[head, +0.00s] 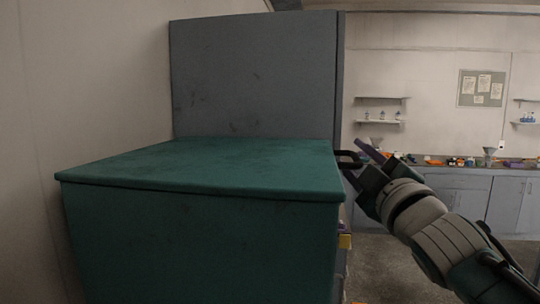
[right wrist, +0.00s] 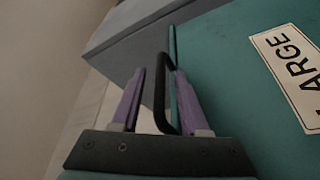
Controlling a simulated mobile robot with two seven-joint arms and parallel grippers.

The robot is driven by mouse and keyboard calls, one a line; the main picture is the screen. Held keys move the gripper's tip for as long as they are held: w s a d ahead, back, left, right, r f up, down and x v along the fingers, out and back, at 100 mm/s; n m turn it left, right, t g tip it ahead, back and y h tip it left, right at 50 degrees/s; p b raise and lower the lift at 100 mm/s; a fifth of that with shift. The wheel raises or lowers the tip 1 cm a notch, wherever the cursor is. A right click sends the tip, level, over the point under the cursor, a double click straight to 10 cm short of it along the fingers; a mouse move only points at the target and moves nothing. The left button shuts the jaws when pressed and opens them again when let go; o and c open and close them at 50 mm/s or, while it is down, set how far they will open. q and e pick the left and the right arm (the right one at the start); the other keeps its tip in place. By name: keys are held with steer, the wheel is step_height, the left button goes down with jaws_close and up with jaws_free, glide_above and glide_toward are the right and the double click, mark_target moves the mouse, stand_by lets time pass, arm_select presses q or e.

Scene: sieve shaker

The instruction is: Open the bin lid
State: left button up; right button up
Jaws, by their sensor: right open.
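The bin (head: 200,245) is a large teal box standing at the left in the head view. Its teal lid (head: 210,165) lies flat and closed on top. A black loop handle (head: 348,156) sticks out at the lid's right edge; it also shows in the right wrist view (right wrist: 160,95). My right gripper (head: 351,157) is open at this handle, its purple fingers on either side of the bar. In the right wrist view the gripper (right wrist: 160,74) has the handle between its fingers, nearer the right finger; contact is unclear. My left gripper is not in view.
A tall grey cabinet (head: 255,75) stands behind the bin, and a pale wall (head: 80,90) is close on the left. A label reading "LARGE" (right wrist: 292,70) is on the bin's teal side. A bench (head: 460,195) with small items stands far right; the floor before it is clear.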

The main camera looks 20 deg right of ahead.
steer(key=shift+c, duration=0.2)
jaws_close()
stand_by(1.2)
